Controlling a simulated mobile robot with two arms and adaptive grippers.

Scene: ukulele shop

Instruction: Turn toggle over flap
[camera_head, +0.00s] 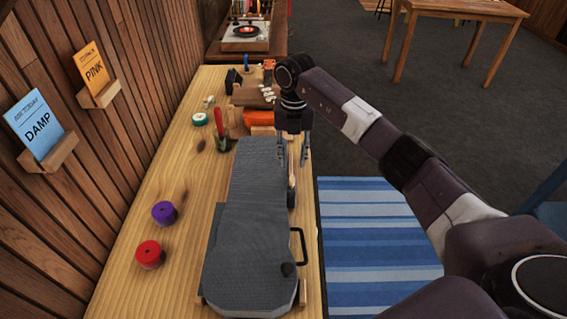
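A grey ukulele-shaped case (250,225) lies closed on the wooden bench. A small tan piece (291,182) shows at its right edge, with a dark rounded part (291,199) just below. A dark knob-like part (288,269) sits near the lower right edge. I cannot tell which of these is the toggle or the flap. My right gripper (293,162) points down at the case's upper right edge, above the tan piece. Its fingers are apart, and nothing shows between them. Contact with the case cannot be made out. My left gripper is not in view.
A black handle (303,246) sticks out at the case's right side. Purple (164,213) and red (150,254) rolls stand on the bench's (190,175) left part. Tools, a green-rimmed roll (199,119) and an orange item (258,118) crowd the far end. A slatted wall borders the left.

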